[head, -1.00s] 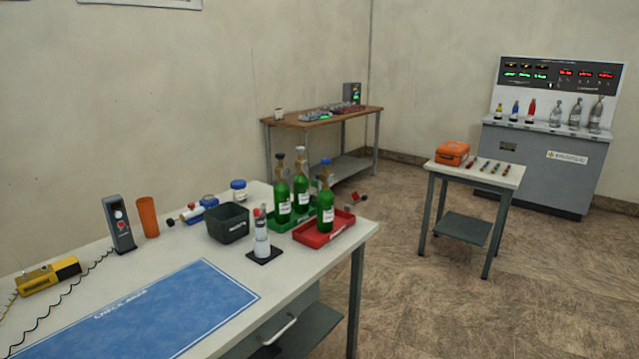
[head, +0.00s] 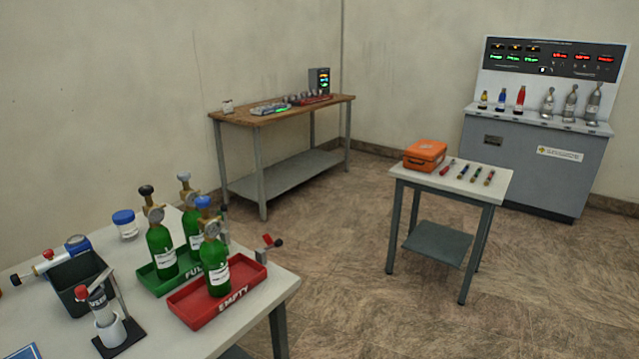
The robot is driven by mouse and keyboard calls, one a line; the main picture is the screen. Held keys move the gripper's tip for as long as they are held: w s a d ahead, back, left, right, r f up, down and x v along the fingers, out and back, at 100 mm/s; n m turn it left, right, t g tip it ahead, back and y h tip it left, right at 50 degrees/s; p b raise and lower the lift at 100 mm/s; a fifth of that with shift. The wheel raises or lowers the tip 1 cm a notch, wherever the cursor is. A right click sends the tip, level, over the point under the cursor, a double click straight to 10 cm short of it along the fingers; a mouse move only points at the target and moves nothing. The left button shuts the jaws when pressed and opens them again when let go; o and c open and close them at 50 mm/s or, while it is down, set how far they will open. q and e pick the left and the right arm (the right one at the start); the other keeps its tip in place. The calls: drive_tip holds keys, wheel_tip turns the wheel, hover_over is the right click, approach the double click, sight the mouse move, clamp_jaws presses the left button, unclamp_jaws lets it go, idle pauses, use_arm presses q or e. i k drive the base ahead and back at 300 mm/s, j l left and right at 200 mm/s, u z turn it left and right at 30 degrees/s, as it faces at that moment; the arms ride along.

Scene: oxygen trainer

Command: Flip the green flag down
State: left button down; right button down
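I cannot make out a green flag in the head view. Small green spots show among the items on the far wooden bench (head: 285,111), on a grey unit (head: 271,109) and an upright dark box (head: 319,81), but they are too small to tell what they are. Neither of my grippers is in view.
The near white table (head: 258,312) bears a green FULL tray (head: 164,288), a red EMPTY tray (head: 190,315), green bottles (head: 214,268), a black bin (head: 62,290) and a small stand (head: 128,341). A small table (head: 482,193) carries an orange case (head: 425,154). Floor (head: 370,290) between them is clear.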

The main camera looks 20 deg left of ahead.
sight(224, 209)
drive_tip(key=i+z, duration=0.2)
drive_tip(key=i, duration=1.6)
drive_tip(key=i+u, duration=0.4)
drive_tip(key=i+l+u, duration=0.1)
drive_tip(key=i+u, duration=0.15)
drive_tip(key=u, duration=0.15)
drive_tip(key=i+l+u, duration=0.2)
drive_tip(key=u, duration=0.2)
drive_tip(key=i+u, duration=0.25)
drive_tip(key=u, duration=0.2)
drive_tip(key=i+l+u, duration=0.2)
drive_tip(key=u, duration=0.25)
drive_tip(key=i+l+u, duration=0.25)
drive_tip(key=u, duration=0.15)
drive_tip(key=i+l+u, duration=0.2)
drive_tip(key=u, duration=0.25)
drive_tip(key=l, duration=0.1)
